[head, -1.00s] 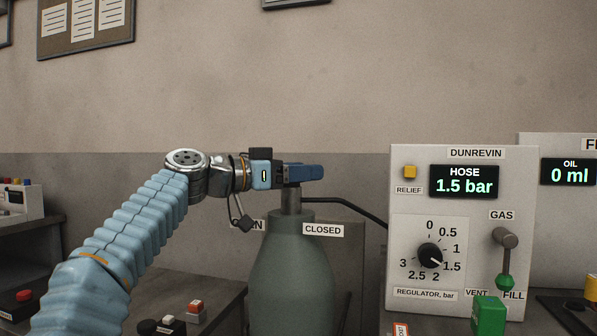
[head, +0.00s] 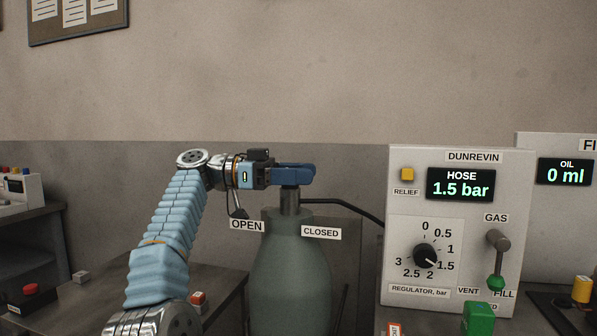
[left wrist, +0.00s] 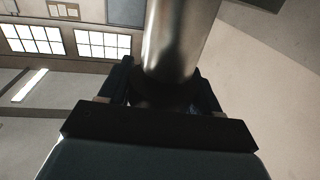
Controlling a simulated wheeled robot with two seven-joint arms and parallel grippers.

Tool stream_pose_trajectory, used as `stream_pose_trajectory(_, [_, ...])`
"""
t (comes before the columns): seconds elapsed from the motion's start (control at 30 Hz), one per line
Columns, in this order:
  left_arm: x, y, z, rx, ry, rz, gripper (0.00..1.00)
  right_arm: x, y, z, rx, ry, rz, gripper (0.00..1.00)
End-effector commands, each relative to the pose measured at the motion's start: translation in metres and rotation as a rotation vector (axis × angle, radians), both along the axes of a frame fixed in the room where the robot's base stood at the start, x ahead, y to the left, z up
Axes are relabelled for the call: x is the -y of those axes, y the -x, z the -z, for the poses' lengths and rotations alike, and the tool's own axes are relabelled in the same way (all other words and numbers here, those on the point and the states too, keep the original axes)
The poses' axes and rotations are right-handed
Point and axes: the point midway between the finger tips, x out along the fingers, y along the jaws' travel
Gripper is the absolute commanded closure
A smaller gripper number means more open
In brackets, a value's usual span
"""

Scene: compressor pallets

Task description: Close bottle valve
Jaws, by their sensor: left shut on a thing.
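The grey-green gas bottle (head: 290,275) stands upright in the middle of the head view. A metal valve stem (head: 290,201) rises from its top. An OPEN label (head: 247,226) is at the left of the bottle's shoulder and a CLOSED label (head: 321,232) at the right. My left gripper (head: 298,174) reaches in level from the left, with its blue fingers shut on the valve at the stem's top. The fingers hide the valve's handle. In the left wrist view the stem (left wrist: 178,40) passes between the dark fingers. My right gripper is not in view.
The DUNREVIN panel (head: 513,245) stands right of the bottle; its hose display (head: 460,184) reads 1.5 bar. It carries a regulator knob (head: 425,255) and a gas lever (head: 497,260). A black hose (head: 350,206) runs behind. A red button box (head: 30,293) sits at the left.

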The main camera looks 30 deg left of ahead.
Motion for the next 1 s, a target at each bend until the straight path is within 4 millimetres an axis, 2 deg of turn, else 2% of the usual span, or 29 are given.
stream_pose_trajectory(0.47, [0.0011, -0.0007, 0.0035, -0.008, -0.002, 0.017, 0.67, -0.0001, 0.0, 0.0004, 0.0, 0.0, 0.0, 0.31])
stream_pose_trajectory(0.5, [0.0012, -0.0008, 0.0036, -0.009, -0.003, 0.016, 0.32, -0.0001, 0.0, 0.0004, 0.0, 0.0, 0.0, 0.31])
stream_pose_trajectory(0.6, [0.0011, -0.0006, 0.003, -0.007, -0.003, 0.015, 0.17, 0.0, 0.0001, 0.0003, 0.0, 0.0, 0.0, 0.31])
stream_pose_trajectory(1.0, [0.0028, 0.0009, 0.0022, -0.003, -0.001, 0.013, 0.16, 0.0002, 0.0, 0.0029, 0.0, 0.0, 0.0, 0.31])
